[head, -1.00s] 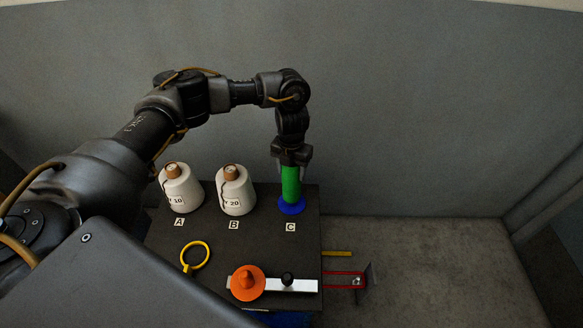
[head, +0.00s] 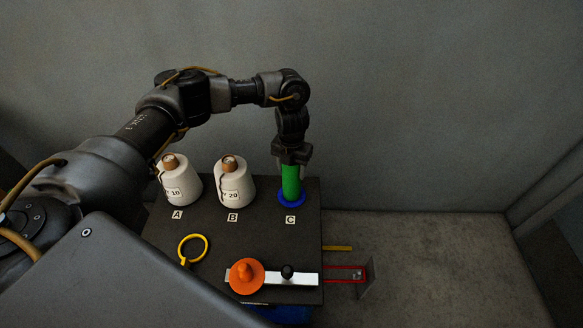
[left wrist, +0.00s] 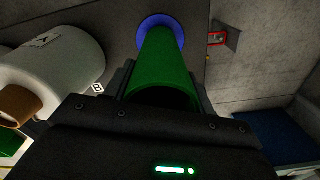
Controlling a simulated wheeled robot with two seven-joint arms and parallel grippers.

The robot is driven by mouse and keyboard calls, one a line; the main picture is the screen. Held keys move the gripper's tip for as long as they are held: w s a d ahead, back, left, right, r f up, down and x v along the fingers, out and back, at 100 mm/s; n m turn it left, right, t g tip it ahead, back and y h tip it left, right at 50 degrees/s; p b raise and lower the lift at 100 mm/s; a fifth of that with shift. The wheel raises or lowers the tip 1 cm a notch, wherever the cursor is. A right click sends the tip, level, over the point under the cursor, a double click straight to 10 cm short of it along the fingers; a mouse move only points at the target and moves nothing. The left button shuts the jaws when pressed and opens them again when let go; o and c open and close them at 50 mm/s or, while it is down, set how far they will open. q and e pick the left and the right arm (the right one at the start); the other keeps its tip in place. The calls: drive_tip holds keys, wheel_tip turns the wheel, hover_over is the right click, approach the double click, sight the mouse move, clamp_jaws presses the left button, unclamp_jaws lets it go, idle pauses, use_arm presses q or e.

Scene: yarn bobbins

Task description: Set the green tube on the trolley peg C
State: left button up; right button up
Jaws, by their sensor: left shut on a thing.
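The green tube (head: 291,180) stands upright at peg C, behind the label C (head: 290,219). Its lower end meets the blue ring base (head: 291,199); the peg itself is hidden. My left gripper (head: 291,160) is shut on the tube's upper end from above. In the left wrist view the green tube (left wrist: 163,65) runs from between the fingers (left wrist: 160,90) down to the blue disc (left wrist: 160,27). I cannot tell whether the tube is fully seated. My right gripper is not in view.
White cones stand at A (head: 180,185) and B (head: 234,187), left of the tube. A yellow ring (head: 193,248), an orange knob (head: 246,274) and a white bar (head: 300,279) lie at the trolley top's (head: 215,228) front.

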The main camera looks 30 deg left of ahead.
use_arm(q)
drive_tip(key=shift+f, duration=0.3)
drive_tip(key=o, duration=1.3)
wheel_tip(320, 180, up, 11)
drive_tip(key=shift+p, duration=0.35)
drive_tip(key=shift+f, duration=0.1)
